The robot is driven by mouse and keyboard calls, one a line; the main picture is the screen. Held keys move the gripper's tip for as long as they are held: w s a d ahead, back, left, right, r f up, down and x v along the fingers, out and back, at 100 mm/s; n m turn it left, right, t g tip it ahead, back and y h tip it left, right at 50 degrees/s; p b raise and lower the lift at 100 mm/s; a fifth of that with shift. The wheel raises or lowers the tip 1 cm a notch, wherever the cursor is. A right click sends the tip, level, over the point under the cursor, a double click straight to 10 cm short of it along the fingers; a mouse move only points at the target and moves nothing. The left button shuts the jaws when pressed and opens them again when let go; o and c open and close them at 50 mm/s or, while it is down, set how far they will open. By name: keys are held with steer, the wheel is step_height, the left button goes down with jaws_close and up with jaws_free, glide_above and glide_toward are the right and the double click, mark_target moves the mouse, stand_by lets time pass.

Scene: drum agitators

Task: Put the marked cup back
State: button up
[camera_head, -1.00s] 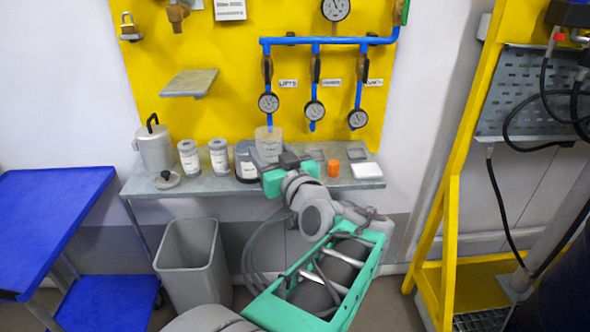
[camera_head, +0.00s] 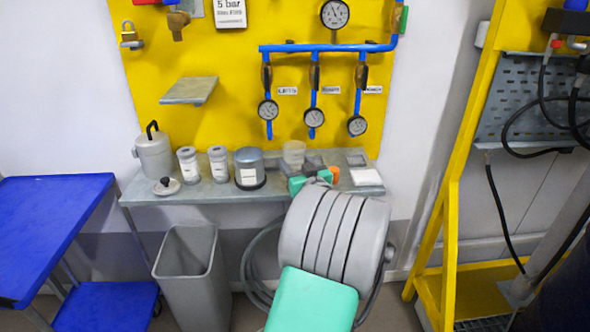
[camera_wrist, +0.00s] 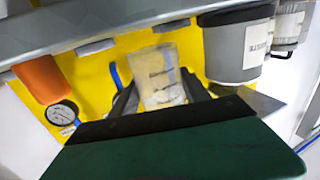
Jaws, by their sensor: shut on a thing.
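The marked cup is a translucent beaker (camera_head: 293,152) with faint printed lines, seen at the back of the bench in the head view. It also shows between my fingers in the wrist view (camera_wrist: 158,72). My gripper (camera_wrist: 160,92) is shut on it, with a dark finger on each side. In the head view my gripper (camera_head: 300,172) is partly hidden behind my arm. The cup looks upright and right of a dark-lidded jar (camera_head: 249,168). I cannot tell whether its base touches the bench (camera_head: 215,190).
An orange cylinder (camera_head: 333,174) and a white block (camera_head: 366,177) stand to the right. Labelled canisters (camera_head: 188,165) and a metal pot (camera_head: 154,152) stand left. A small empty shelf (camera_head: 190,90) and gauges (camera_head: 314,118) are on the yellow panel. A grey bin (camera_head: 187,262) stands below.

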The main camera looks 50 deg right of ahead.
step_height(320, 180, down, 2)
steer(key=shift+f, duration=0.1)
steer(key=shift+f, duration=0.1)
steer(key=o, duration=1.6)
steer(key=shift+c, duration=0.2)
